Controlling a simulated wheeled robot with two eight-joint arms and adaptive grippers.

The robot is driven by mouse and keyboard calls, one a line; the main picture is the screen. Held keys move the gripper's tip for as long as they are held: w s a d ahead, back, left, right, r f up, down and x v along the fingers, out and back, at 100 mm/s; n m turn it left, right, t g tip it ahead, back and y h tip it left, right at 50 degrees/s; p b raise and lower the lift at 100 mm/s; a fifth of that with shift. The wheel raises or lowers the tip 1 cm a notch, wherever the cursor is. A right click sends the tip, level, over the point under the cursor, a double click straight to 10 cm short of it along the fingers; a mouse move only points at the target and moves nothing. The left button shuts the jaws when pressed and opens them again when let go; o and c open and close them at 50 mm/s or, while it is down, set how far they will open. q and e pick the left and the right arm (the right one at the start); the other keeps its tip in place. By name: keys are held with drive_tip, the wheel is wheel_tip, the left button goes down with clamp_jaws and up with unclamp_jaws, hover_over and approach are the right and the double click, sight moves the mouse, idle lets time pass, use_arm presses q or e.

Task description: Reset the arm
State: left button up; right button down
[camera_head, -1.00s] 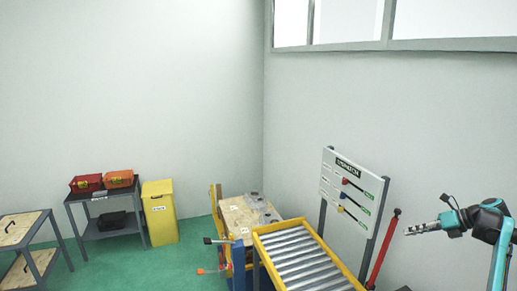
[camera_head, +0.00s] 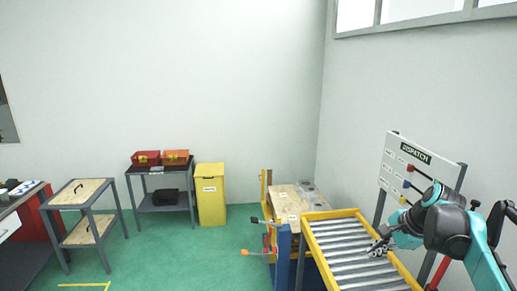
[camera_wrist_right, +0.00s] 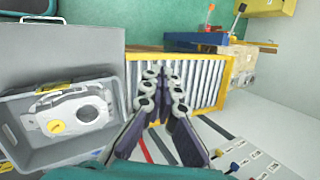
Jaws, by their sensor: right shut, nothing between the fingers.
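My right gripper (camera_head: 378,248) is over the right side of the roller conveyor (camera_head: 345,252) in the head view, its arm coming in from the right. In the right wrist view the gripper (camera_wrist_right: 162,82) is shut, its fingertips together with nothing between them. The yellow-edged conveyor rollers (camera_wrist_right: 198,84) lie beyond the fingertips. My left gripper is in neither view.
In the wrist view a grey bin (camera_wrist_right: 30,158) at left holds an aluminium casting (camera_wrist_right: 75,112). The dispatch board (camera_head: 395,165) stands close behind my right arm. Red and orange boxes (camera_head: 146,158) sit on a shelf near a yellow bin (camera_head: 211,195). Green floor lies open at centre left.

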use_arm(q)
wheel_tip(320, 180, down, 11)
drive_tip(key=b, duration=0.9)
drive_tip(key=shift+b, duration=0.4)
use_arm(e)
drive_tip(key=s+a+f+n+t+h, duration=0.1)
drive_tip(key=s+a+f+n, duration=0.7)
drive_tip(key=f, duration=0.4)
drive_tip(key=s+a+f+n+t+h, duration=0.1)
drive_tip(key=s+a+f+n, duration=0.8)
drive_tip(key=s+f, duration=0.3)
drive_tip(key=shift+f+n+h, duration=0.4)
drive_tip(key=shift+n, duration=0.2)
